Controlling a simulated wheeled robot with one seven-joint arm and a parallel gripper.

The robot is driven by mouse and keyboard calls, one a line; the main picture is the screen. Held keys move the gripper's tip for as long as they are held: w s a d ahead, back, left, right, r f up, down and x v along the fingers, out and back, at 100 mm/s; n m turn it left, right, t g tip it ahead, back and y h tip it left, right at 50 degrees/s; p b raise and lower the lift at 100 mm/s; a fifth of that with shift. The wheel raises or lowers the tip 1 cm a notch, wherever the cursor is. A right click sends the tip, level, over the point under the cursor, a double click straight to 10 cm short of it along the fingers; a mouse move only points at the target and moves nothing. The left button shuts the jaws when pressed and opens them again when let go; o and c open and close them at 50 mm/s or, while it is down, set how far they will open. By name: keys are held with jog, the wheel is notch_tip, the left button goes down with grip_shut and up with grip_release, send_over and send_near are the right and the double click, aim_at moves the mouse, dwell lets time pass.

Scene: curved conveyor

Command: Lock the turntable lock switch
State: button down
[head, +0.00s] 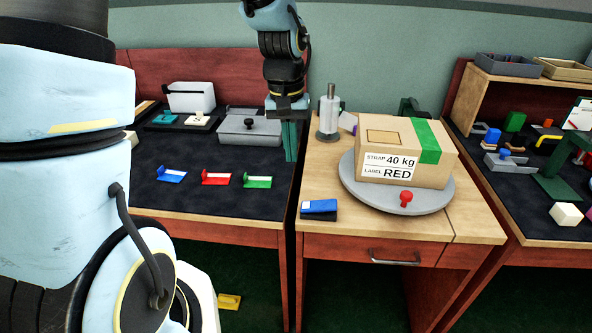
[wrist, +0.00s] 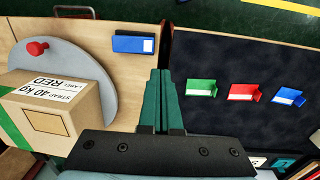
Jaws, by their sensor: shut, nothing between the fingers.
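The round grey turntable (head: 360,195) sits on the wooden table and carries a cardboard box (head: 398,152) labelled "STRAP 40 kg, LABEL RED". A red knob (head: 406,197) stands at the turntable's front rim; it is the only switch-like part I see there. The knob also shows in the wrist view (wrist: 37,48), at upper left on the turntable (wrist: 88,73). My gripper (head: 291,158) points down at the left edge of the wooden table, left of the turntable and apart from the knob. Its green fingers (wrist: 163,72) are together and empty.
A blue block with a white label (head: 319,209) lies at the table's front left. A grey-white cylinder (head: 329,112) stands behind the turntable. Blue, red and green (head: 257,181) clips lie on the dark left mat. The right bench (head: 550,190) holds several parts.

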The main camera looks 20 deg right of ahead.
jog(key=shift+w+a+r, duration=0.1)
jog(key=shift+a+r, duration=0.05)
jog(key=shift+r, duration=0.6)
jog(key=shift+a+r, duration=0.15)
jog(key=shift+r, duration=0.6)
